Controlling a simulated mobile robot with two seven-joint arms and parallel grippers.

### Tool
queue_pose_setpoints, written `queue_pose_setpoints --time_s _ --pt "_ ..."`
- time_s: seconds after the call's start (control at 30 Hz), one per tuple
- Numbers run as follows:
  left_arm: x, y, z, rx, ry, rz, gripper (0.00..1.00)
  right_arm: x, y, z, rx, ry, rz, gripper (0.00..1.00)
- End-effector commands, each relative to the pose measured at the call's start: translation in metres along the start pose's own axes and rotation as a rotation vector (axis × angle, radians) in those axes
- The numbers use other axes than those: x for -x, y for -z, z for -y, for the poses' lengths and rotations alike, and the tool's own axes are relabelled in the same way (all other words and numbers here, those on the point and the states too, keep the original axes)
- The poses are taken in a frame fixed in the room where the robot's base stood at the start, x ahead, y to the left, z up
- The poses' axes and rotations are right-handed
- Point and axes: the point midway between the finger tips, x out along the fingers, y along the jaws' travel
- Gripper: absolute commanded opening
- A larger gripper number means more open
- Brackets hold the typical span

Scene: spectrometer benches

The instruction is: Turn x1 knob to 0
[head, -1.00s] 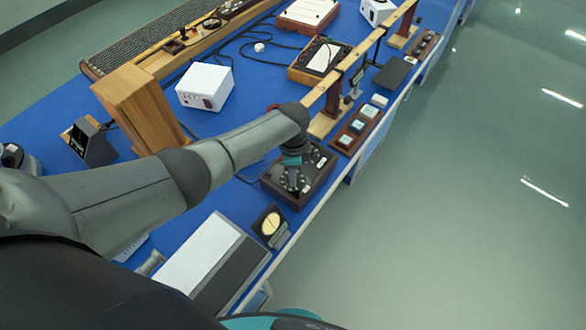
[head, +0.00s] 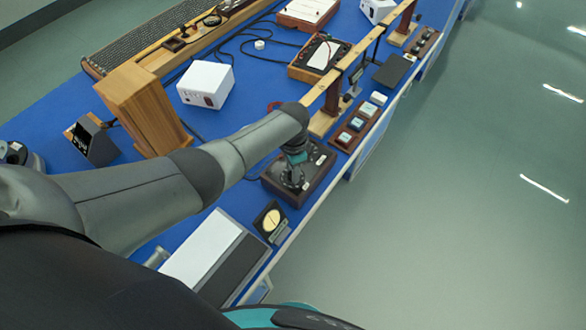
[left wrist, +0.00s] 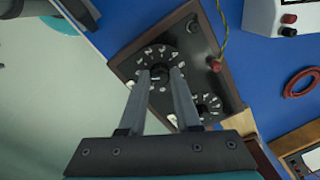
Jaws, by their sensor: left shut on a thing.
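The knob box (head: 318,167) is a dark panel in a brown wooden frame near the front edge of the blue bench. In the left wrist view the box (left wrist: 205,42) carries a dial (left wrist: 157,62) with white marks and a black knob at its centre, and a second dial (left wrist: 207,108) partly hidden by a finger. My left gripper (left wrist: 160,75) is shut on the first dial's knob, its fingertips on either side of it. In the head view the left gripper (head: 294,176) points down onto the box. I cannot read which number the knob points to. My right gripper is not seen.
A round-faced meter (head: 271,221) stands in front of the box, with a white and dark grey case (head: 205,250) nearer. A wooden beam on posts (head: 335,97) and a row of small blocks (head: 357,124) lie beyond. A red terminal (left wrist: 215,66) with a cable sits beside the dials.

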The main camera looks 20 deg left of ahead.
Motion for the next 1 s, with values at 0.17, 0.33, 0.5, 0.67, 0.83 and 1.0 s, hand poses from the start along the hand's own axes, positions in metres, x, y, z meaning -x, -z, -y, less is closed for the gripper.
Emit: queue_pose_setpoints --time_s 0.17,0.33,0.5,0.67,0.83,1.0 --pt "0.001 -0.001 0.002 0.004 0.002 0.003 0.0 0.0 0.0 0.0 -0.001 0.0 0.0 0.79" --pt "0.001 -0.001 0.002 0.003 0.002 0.002 0.43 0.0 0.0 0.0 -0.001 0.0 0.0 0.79" --pt "0.0 0.0 0.001 0.002 0.001 0.001 0.62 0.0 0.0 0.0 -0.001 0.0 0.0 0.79" --pt "0.0 0.0 0.0 0.001 0.0 0.0 0.62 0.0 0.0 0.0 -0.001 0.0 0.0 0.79" --pt "0.003 0.0 0.0 0.0 0.0 0.0 0.62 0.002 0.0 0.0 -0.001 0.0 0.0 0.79" --pt "0.022 0.0 0.001 0.001 0.0 -0.001 0.62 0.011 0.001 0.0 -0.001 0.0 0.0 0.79"
